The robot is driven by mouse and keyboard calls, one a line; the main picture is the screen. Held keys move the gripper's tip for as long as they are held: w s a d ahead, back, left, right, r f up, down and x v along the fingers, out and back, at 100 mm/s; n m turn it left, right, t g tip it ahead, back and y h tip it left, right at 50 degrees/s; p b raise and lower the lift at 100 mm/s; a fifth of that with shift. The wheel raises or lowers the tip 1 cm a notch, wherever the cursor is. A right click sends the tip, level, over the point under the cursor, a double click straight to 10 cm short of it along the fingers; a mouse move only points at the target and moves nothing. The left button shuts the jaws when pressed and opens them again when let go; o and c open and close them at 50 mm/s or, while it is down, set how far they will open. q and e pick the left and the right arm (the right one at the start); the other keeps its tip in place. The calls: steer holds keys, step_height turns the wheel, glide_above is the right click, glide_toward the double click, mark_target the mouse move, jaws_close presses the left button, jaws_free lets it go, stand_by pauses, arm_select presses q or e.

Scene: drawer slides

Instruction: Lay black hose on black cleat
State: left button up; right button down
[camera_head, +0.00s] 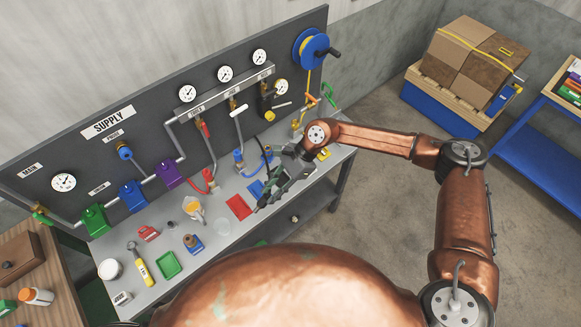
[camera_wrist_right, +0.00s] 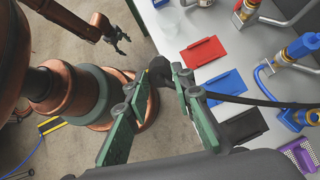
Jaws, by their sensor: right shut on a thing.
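The black cleat (camera_wrist_right: 240,127) is a flat dark plate on the grey bench, beside the blue cleat (camera_wrist_right: 226,86) in the right wrist view. My right gripper (camera_head: 266,200) is over the front part of the bench in the head view. Its green fingers (camera_wrist_right: 164,80) are shut on the black hose (camera_wrist_right: 245,100), near the hose's dark end piece (camera_wrist_right: 160,70). The hose runs right from the fingers, between the blue and black cleats in that view. In the head view the hose (camera_head: 262,153) hangs from the panel. My left gripper (camera_wrist_right: 122,43) shows small, off the bench, its fingers apart.
The red cleat (camera_wrist_right: 203,52) lies beyond the blue one. The gauge panel (camera_head: 140,115) stands behind the bench (camera_head: 222,197). Open floor (camera_head: 385,220) lies right.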

steer(key=w+d+f+m+t+y+p, duration=0.2)
steer(key=w+f+m+t+y+p, duration=0.15)
steer(key=w+m+t, duration=0.75)
steer(key=d+f+m+t+h+p, duration=0.1)
steer(key=d+f+m+t+h, duration=0.15)
steer(key=d+m+t, duration=0.2)
steer(key=b, duration=0.9)
glide_toward(280, 177)
steer(key=w, duration=0.1)
steer(key=a+r, duration=0.1)
steer(key=w, duration=0.1)
steer(key=shift+w+a+r+g, duration=0.25)
steer(key=shift+w+a, duration=0.05)
steer(key=shift+w, duration=0.05)
